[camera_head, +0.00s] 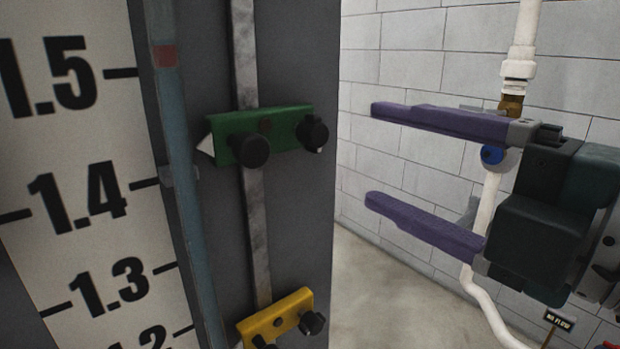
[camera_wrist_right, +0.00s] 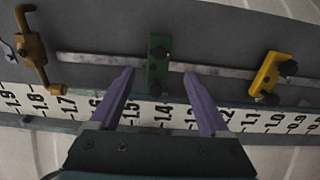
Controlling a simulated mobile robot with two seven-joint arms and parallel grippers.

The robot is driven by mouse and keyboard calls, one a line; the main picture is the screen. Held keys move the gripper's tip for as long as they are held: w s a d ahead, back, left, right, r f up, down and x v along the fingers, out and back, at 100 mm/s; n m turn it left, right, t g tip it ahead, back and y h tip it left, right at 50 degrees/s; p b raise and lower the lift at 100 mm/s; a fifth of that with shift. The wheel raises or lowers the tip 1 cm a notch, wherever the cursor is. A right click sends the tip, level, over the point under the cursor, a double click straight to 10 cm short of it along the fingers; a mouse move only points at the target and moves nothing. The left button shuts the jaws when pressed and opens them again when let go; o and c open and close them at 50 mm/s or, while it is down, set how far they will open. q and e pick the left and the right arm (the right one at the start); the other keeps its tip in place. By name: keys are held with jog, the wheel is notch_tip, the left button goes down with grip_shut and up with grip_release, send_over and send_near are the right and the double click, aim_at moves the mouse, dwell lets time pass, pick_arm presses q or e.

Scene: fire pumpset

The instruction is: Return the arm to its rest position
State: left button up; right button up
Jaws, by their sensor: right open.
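My right gripper (camera_head: 400,160) comes in from the right of the head view, with two purple fingers spread apart and nothing between them. Its fingers also show in the right wrist view (camera_wrist_right: 160,98), pointing toward the gauge board. A green slider (camera_head: 262,135) with black knobs sits on a metal rail, left of the fingertips and apart from them. In the wrist view the green slider (camera_wrist_right: 158,65) lies ahead, between the finger directions. My left gripper is not in view.
A yellow slider (camera_head: 276,318) sits lower on the rail (camera_head: 254,220). A numbered scale (camera_head: 75,150) runs beside it. A brass fitting (camera_wrist_right: 32,48) is at the wrist view's left. White pipe (camera_head: 523,45) and a block wall (camera_head: 430,60) stand behind my gripper.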

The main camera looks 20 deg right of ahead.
jog(key=shift+s+d, duration=0.1)
jog(key=shift+s, duration=0.15)
dwell(0.3)
jog(key=d+f+m+g+h, duration=0.2)
jog(key=d+f+m+h, duration=0.35)
jog(key=m, duration=0.35)
jog(key=s+a+f+m+g+h, duration=0.1)
jog(key=s+a+f+m+g, duration=0.1)
jog(key=s+f+m+g, duration=1)
jog(key=a+p+v, duration=0.1)
jog(key=p+v, duration=1.6)
jog(key=p, duration=0.1)
jog(key=shift+n+t, duration=0.3)
jog(key=shift+n, duration=0.1)
jog(key=shift+y, duration=0.25)
